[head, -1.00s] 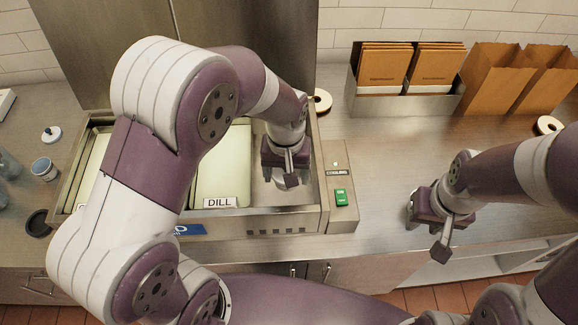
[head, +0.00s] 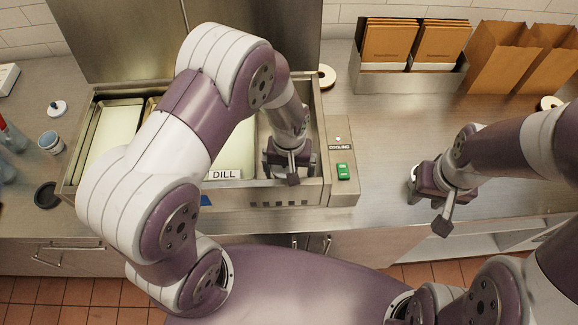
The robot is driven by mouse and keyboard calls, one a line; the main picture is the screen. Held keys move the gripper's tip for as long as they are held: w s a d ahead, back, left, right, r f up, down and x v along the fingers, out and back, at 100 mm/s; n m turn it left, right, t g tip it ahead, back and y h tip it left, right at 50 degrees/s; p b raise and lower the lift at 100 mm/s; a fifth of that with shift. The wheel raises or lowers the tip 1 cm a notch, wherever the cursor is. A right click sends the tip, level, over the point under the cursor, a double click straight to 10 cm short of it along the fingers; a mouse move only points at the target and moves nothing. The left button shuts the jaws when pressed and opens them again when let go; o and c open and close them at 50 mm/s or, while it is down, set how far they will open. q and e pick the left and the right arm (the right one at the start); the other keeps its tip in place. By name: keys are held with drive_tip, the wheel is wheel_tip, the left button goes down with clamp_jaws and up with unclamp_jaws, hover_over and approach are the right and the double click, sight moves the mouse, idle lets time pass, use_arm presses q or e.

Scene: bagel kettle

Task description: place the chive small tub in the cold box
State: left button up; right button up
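The cold box (head: 270,197) is the open steel unit set in the counter, with its lid raised. Inside it, a pale lidded pan labelled DILL (head: 226,174) lies beside my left gripper (head: 292,168). This gripper is over the right-hand bay, near the front rim; its fingers are seen from above and I cannot tell if it holds anything. My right gripper (head: 443,215) is over the counter's front edge, right of the cold box; its opening is unclear. A small blue-grey tub (head: 51,142) stands on the counter at left. No chive label is readable.
A black lid (head: 46,195) and a white knobbed lid (head: 57,108) lie near the small tub. Bottles stand at the far left edge. A steel rack of brown packets (head: 410,80) and paper bags (head: 503,55) stand at back right. The counter between is mostly clear.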

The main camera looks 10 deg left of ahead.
use_arm(q)
drive_tip(key=shift+r, duration=0.15)
wheel_tip(320, 180, up, 12)
drive_tip(key=b, duration=0.2)
drive_tip(key=s+a+m+t, duration=0.1)
drive_tip(key=s+a, duration=0.7)
drive_tip(key=shift+r+m, duration=0.35)
drive_tip(key=shift+m, duration=0.05)
drive_tip(key=shift+w, duration=0.1)
